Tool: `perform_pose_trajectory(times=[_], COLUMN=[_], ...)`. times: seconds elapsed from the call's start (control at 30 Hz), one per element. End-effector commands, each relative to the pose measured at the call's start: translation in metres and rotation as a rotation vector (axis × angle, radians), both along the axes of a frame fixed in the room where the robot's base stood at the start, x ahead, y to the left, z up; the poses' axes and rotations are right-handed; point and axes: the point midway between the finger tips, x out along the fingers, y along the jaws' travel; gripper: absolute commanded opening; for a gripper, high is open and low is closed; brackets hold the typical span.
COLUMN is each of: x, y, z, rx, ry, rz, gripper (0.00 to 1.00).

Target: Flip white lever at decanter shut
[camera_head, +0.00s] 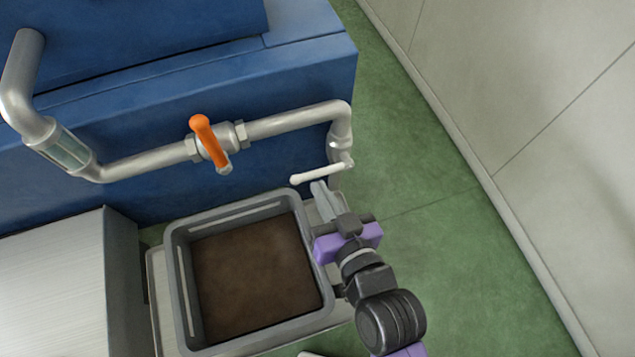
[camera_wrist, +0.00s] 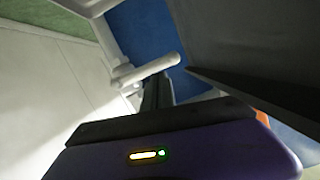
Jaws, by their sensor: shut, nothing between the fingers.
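The white lever (camera_head: 316,175) sits on the vertical end of the grey pipe, at the front right corner of the blue decanter (camera_head: 270,120). It points left from its pivot, across the pipe. My gripper (camera_head: 319,186) is shut and empty, with its fingertips just below the lever in the head view. In the wrist view the white lever (camera_wrist: 150,71) lies just beyond the tips of my gripper (camera_wrist: 157,80). I cannot tell whether the fingers touch it.
An orange lever (camera_head: 210,143) is on the horizontal pipe (camera_head: 145,162) to the left. A grey crate (camera_head: 178,275) with brown contents stands below the pipes, left of my gripper. A pale wall (camera_head: 540,110) rises on the right. Green floor (camera_head: 440,240) is clear between wall and decanter.

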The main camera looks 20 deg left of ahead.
Motion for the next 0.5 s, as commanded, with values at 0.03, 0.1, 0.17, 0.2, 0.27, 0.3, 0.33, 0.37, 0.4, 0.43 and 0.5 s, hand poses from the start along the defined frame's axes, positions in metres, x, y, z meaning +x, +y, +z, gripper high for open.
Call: perform_pose_trajectory(times=[0.03,0.1,0.17,0.2,0.27,0.3,0.33,0.37,0.4,0.43,0.5], x=[-0.008,-0.016,-0.023,-0.027,-0.032,-0.034,-0.036,-0.037,-0.038,-0.039,-0.039], y=[-0.006,-0.013,-0.018,-0.021,-0.025,-0.027,-0.029,-0.030,-0.031,-0.031,-0.031], z=[0.000,0.003,0.006,0.007,0.009,0.010,0.011,0.012,0.012,0.013,0.013], rx=[0.000,0.000,-0.001,-0.001,-0.001,-0.001,-0.001,-0.001,-0.001,-0.001,-0.001], ry=[0.001,0.000,0.000,0.000,0.000,-0.001,-0.001,-0.001,-0.001,-0.001,-0.001], rz=[-0.001,-0.001,-0.002,-0.002,-0.002,-0.002,-0.002,-0.002,-0.002,-0.002,-0.002], gripper=[0.00,0.00,0.00,0.00,0.00,0.00,0.00,0.00,0.00,0.00,0.00])
